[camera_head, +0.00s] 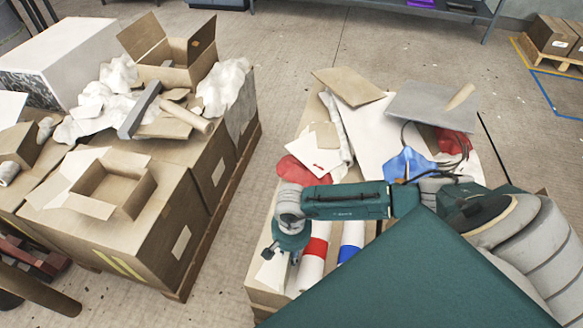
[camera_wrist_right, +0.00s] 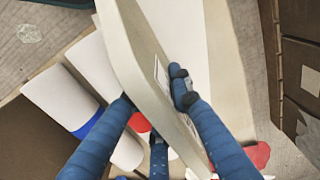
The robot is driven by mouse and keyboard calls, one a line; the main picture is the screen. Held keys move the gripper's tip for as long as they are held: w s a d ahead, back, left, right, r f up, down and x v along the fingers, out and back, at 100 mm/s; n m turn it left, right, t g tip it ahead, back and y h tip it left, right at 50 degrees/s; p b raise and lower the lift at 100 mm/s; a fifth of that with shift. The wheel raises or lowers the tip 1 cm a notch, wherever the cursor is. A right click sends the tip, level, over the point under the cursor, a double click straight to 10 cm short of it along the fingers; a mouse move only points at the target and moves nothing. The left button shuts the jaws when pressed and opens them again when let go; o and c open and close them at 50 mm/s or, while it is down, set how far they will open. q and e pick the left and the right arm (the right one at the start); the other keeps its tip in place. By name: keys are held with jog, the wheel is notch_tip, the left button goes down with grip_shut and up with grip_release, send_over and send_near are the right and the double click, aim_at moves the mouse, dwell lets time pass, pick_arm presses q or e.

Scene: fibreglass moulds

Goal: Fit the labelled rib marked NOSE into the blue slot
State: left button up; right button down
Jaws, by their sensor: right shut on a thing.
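My right gripper (camera_wrist_right: 154,96) is shut on a long, flat, pale grey-beige rib (camera_wrist_right: 138,48). In the right wrist view the blue fingers press on both sides of it. A white label (camera_wrist_right: 162,74) shows on its face beside a fingertip; its word cannot be read. In the head view my right gripper (camera_head: 272,254) points down over the left edge of the right-hand table, and a pale piece (camera_head: 271,272) shows below it, probably the same rib. I cannot make out a blue slot in either view. My left gripper is not in view.
White rolls with a red band (camera_head: 316,247) and a blue band (camera_head: 350,252) lie close beside the right gripper. Red cloth (camera_head: 295,172), blue cloth (camera_head: 405,165) and a grey board (camera_head: 432,103) lie farther back. Cardboard boxes (camera_head: 180,60) fill the left stack; a floor aisle separates them.

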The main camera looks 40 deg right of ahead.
jog(key=shift+f, duration=0.15)
jog(key=c, duration=1.6)
grip_release()
